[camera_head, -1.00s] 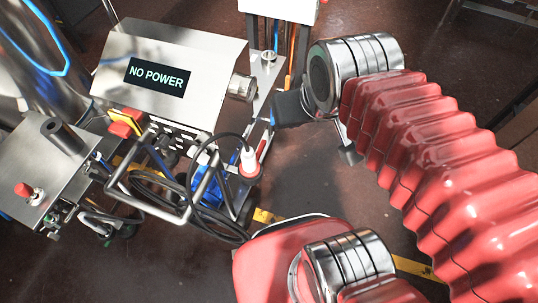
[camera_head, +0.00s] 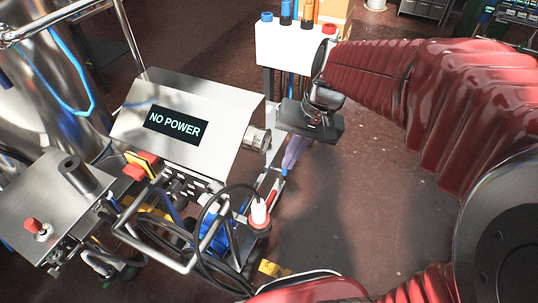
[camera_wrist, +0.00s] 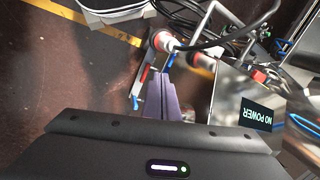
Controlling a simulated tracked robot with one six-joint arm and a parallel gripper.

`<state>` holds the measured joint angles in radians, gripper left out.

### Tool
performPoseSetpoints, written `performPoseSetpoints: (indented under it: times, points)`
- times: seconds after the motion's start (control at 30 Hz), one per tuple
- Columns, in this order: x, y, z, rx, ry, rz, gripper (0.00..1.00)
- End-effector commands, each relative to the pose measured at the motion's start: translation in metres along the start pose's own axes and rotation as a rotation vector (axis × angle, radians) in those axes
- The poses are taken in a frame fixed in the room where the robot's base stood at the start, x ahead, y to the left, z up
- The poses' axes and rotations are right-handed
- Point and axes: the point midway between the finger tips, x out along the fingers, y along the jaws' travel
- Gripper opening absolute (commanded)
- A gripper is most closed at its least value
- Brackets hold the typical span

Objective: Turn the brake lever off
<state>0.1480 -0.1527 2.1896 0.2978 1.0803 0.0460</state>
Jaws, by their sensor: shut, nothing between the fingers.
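My gripper (camera_head: 290,166) points down beside the right end of the steel machine, with its purplish fingers shut and empty. In the wrist view the closed fingers (camera_wrist: 161,88) reach up from the dark gripper body. A slim red lever-like part (camera_head: 272,191) stands just below the fingertips, near the red-and-white plug. It seems to be the brake lever, but I cannot be sure. In the wrist view a red and grey bar (camera_wrist: 143,73) with blue bits lies just left of the fingertips. I cannot tell whether the fingers touch it.
The steel machine (camera_head: 185,110) shows a "NO POWER" display (camera_head: 175,125). A red-and-white plug (camera_head: 259,213) with black cables hangs on its frame. A control box with a red switch (camera_head: 33,225) is at left. A white box (camera_head: 295,48) stands behind. The floor at right is clear.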

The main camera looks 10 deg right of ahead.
Motion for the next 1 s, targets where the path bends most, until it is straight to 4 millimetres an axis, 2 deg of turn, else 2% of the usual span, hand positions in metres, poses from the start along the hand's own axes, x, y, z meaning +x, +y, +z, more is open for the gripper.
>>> performPoseSetpoints:
  times: [0.47, 1.0]
  points:
    - [0.059, 0.006, -0.058, 0.234, -0.234, -0.13, 0.0]
    - [0.143, 0.031, -0.116, 0.499, -0.47, -0.309, 0.0]
